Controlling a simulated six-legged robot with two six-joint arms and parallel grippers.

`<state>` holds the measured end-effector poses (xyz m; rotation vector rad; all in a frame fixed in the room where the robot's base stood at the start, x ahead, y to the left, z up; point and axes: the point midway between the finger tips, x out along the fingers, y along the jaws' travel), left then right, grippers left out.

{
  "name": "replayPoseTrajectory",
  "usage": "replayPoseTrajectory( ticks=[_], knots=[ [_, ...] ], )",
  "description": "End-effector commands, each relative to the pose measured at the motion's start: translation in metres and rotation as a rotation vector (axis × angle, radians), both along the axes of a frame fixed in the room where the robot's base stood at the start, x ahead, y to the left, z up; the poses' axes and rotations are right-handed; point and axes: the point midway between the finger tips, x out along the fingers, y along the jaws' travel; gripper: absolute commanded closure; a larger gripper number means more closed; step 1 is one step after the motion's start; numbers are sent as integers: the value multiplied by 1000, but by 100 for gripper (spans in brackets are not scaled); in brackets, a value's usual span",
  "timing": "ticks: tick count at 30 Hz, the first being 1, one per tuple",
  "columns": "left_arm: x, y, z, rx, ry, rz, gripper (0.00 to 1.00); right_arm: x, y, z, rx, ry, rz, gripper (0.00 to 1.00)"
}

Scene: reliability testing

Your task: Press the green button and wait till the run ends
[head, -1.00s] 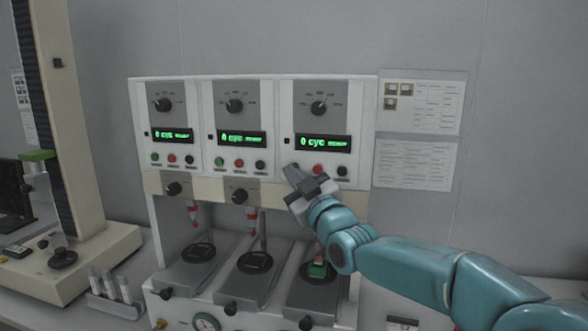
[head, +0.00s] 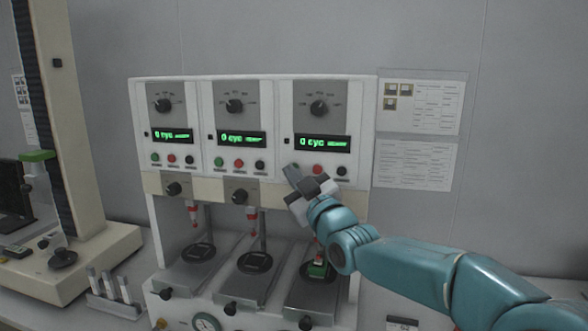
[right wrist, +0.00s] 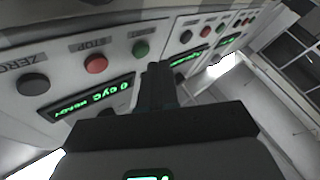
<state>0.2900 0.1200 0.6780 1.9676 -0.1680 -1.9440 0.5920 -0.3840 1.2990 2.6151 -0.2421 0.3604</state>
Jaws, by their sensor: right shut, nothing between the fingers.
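A white test machine (head: 225,80) has three panels, each with a dial, a green display and a row of buttons. My right gripper (head: 290,171) is shut and empty, its tip at the right panel's green button, which it mostly hides in the head view. In the right wrist view the green button (right wrist: 141,49) shows just beyond the fingertips (right wrist: 160,72); I cannot tell whether they touch. The red stop button (right wrist: 95,64) and black zero button (right wrist: 33,84) are beside it. The right display (head: 322,142) reads "0 cyc"; its smaller word is unclear. My left gripper is out of view.
The other two panels have their own green buttons (head: 219,163) and displays (head: 241,138) close to the left. A tall column machine (head: 90,245) and a tube rack (head: 112,303) stand left.

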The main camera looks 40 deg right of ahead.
Motion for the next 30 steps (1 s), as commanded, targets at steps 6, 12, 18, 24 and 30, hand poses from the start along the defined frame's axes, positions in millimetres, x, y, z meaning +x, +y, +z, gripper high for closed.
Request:
replayPoseTrajectory(
  ticks=[6, 12, 18, 24, 30],
  knots=[
    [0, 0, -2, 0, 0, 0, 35, 2, -2, -1, 0, 0, -1, 100],
    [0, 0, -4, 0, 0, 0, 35, 6, -7, 0, -1, 0, 0, 100],
    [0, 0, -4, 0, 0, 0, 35, 6, -7, 0, 0, 0, 0, 100],
    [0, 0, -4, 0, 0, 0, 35, 6, -7, 0, 0, 0, 0, 100],
    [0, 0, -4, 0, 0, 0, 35, 8, -9, 0, 1, 0, 0, 100]
  ],
)
